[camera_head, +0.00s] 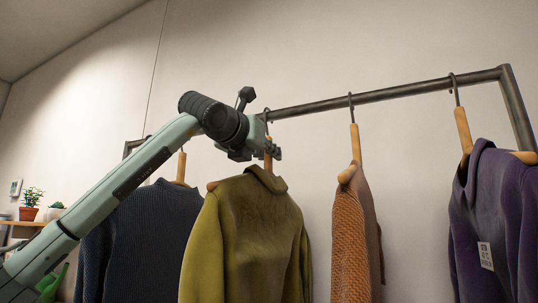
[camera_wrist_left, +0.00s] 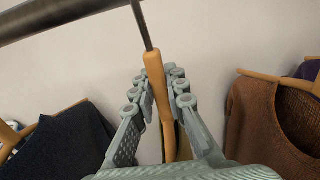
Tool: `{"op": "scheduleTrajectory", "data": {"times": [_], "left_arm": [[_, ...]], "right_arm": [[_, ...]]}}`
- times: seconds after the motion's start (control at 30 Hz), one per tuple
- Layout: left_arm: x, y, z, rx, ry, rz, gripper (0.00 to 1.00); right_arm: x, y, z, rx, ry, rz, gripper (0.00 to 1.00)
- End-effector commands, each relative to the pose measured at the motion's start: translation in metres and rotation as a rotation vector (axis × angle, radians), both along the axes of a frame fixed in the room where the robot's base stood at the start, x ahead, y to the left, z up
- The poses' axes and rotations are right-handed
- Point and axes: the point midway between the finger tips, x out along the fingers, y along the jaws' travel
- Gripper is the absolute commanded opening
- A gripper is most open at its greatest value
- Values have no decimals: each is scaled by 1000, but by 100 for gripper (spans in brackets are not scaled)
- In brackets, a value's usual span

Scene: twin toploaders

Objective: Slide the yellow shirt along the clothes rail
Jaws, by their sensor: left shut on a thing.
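The yellow shirt (camera_head: 250,235) hangs from the clothes rail (camera_head: 385,93) on a wooden hanger, between a dark blue knit garment and an orange-brown one. My left gripper (camera_head: 271,151) is at the neck of this hanger, just above the collar. In the left wrist view my left gripper (camera_wrist_left: 160,100) has its fingers on both sides of the wooden hanger neck (camera_wrist_left: 154,70), shut on it. The hanger's metal hook rises to the rail (camera_wrist_left: 60,15). The shirt is mostly hidden behind the gripper there. My right gripper is not in view.
The dark blue garment (camera_head: 140,240) hangs close on the left. The orange-brown garment (camera_head: 355,240) hangs to the right with a gap between. A purple garment (camera_head: 495,220) with a tag hangs near the rail's right post (camera_head: 516,110). Potted plants (camera_head: 30,205) stand far left.

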Motion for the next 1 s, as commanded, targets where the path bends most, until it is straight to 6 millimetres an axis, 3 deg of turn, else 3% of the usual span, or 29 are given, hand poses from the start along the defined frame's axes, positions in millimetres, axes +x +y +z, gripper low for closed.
{"op": "scheduleTrajectory", "data": {"times": [0.77,0.8,1.0], "left_arm": [[0,0,-3,-1,-3,0,0],[0,0,-3,-1,-3,0,14],[0,0,-3,-1,-2,0,37]], "right_arm": [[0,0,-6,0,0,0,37],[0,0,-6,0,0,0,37],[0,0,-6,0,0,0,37]]}}
